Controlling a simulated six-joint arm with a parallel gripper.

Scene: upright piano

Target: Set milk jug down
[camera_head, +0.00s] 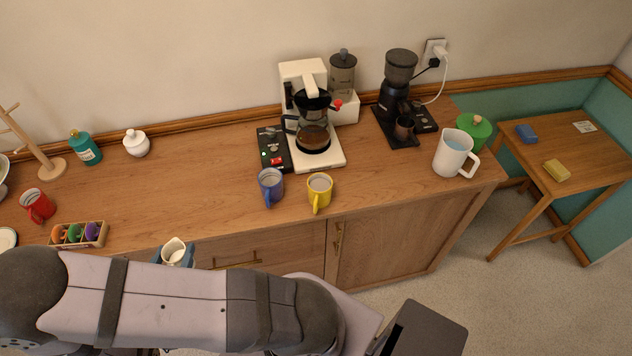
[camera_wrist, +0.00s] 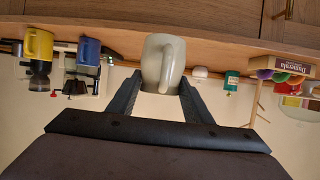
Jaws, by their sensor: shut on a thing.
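The milk jug (camera_wrist: 152,62) is pale cream-green with a handle facing the wrist camera. My gripper (camera_wrist: 158,85) is shut on it, one dark finger on each side. In the head view the small white jug (camera_head: 174,252) shows from above, just in front of the counter's front edge, with a pale filling in its mouth. The gripper (camera_head: 175,256) shows beside it as blue-grey fingers; my arm covers what is below. The jug is held clear of the wooden counter (camera_head: 225,215).
A blue mug (camera_head: 271,186) and a yellow mug (camera_head: 319,190) stand near the counter's front edge, before the coffee maker (camera_head: 306,100). A tray of coloured capsules (camera_head: 79,234) and red mug (camera_head: 38,205) are at left. Bare counter lies between the tray and blue mug.

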